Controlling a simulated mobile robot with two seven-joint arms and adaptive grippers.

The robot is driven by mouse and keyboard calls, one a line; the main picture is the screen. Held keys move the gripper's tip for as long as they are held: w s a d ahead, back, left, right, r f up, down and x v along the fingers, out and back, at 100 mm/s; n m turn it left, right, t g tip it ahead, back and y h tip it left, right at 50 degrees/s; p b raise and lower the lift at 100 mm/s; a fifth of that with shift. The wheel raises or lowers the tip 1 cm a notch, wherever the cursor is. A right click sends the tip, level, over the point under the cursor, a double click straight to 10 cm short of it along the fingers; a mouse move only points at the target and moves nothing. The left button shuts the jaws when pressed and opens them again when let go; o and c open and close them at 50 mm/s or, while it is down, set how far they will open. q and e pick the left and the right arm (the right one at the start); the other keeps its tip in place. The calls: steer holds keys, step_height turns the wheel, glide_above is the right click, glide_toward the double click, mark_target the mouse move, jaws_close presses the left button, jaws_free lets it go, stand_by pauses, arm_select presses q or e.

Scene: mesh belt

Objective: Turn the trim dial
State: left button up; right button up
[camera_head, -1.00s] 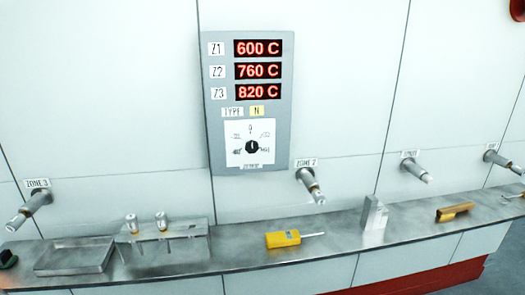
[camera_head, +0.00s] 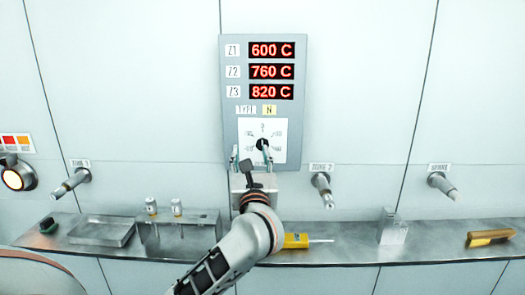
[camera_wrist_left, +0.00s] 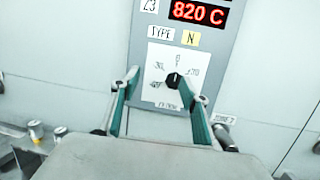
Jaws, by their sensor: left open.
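The trim dial is a small black knob (camera_head: 263,144) on a white scale plate low on the grey control panel (camera_head: 231,92). In the left wrist view the knob (camera_wrist_left: 173,80) shows between and beyond my fingers, its pointer tilted to one side. My left gripper (camera_head: 250,154) is open in front of the lower part of the panel, its fingers pointing up at the plate. In the left wrist view the open gripper (camera_wrist_left: 160,95) has one finger on each side of the plate, with nothing between them. Contact with the knob is not visible. My right gripper is not in view.
Labelled wall fittings (camera_head: 322,187) stick out beside the panel. The steel shelf (camera_head: 345,249) below carries a tray (camera_head: 101,230), a rack with two metal plugs, a yellow handheld probe (camera_head: 297,240), a metal block (camera_head: 392,228) and a brush (camera_head: 489,238).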

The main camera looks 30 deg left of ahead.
mark_target(262, 145)
arm_select(q)
steer(key=w+h, duration=0.1)
steer(key=w, duration=0.2)
steer(key=w+a+n+h, duration=0.1)
steer(key=w, duration=0.1)
steer(key=w+a+f+h, duration=0.1)
steer(key=w, duration=0.2)
steer(key=shift+w+n+g, duration=0.3)
steer(key=shift+g, duration=0.1)
steer(key=c, duration=1.1)
